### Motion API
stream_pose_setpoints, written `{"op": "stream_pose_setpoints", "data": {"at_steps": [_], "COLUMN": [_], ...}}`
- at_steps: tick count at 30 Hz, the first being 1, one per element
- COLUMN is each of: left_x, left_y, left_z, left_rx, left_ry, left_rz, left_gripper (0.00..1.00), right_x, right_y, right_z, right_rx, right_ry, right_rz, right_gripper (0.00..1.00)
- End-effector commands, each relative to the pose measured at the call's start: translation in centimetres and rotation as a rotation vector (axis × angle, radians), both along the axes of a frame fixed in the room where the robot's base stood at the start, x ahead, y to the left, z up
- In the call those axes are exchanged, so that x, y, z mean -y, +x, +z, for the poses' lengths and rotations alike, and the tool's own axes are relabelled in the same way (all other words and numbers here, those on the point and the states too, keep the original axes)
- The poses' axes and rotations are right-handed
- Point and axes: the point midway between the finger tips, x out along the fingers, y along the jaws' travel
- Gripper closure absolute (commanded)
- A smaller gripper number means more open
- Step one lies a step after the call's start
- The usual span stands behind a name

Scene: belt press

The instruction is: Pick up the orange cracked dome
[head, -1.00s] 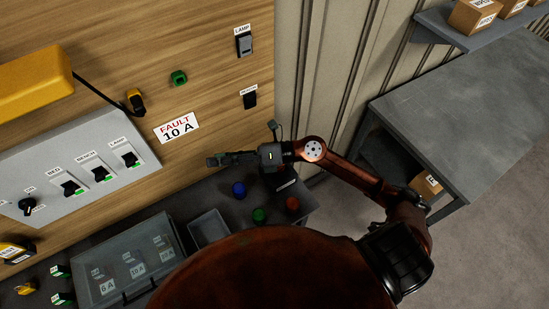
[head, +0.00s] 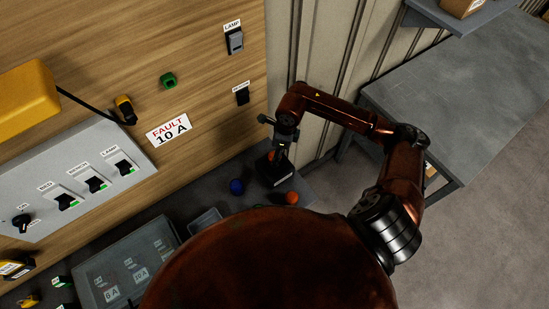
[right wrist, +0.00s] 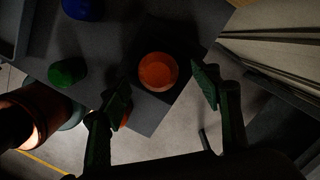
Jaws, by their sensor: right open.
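An orange dome (right wrist: 158,71) sits on a dark square pad (right wrist: 182,48) on the grey bench, centred between my right gripper's fingers in the right wrist view. A second orange dome (right wrist: 124,118) lies nearer the bench edge, partly hidden behind the left finger; it seems to be the orange dome (head: 291,198) in the head view. No crack is visible on either, so I cannot tell which is cracked. My right gripper (right wrist: 162,92) is open and empty, pointing down above the pad; its fingers appear clear of the centred dome. My left gripper is not in view.
A blue dome (head: 237,186) and a green dome (right wrist: 67,72) stand nearby on the bench. A grey open tray (head: 205,221) and a clear-lidded box (head: 115,262) lie to the left. The wooden switch panel (head: 205,90) rises behind. A grey table (head: 460,100) stands right.

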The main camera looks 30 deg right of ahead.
Motion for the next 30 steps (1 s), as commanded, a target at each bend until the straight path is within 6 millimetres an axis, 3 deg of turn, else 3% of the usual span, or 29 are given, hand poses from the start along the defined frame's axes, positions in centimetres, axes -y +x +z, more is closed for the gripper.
{"op": "stream_pose_setpoints", "data": {"at_steps": [6, 15, 30], "left_x": [0.0, 0.0, 0.0], "left_y": [0.0, 0.1, 0.2], "left_z": [1.2, 1.2, 1.2], "left_rx": [0.001, 0.001, 0.002], "left_ry": [0.0, 0.0, 0.001], "left_rz": [0.0, 0.0, 0.0], "left_gripper": [1.0, 1.0, 1.0], "right_x": [-0.7, -0.7, -0.7], "right_y": [0.3, 0.4, 0.4], "right_z": [-2.9, -3.6, -3.5], "right_rx": [-0.003, -0.001, -0.001], "right_ry": [0.002, 0.002, 0.002], "right_rz": [0.002, 0.003, 0.003], "right_gripper": [0.42, 0.42, 0.76]}}
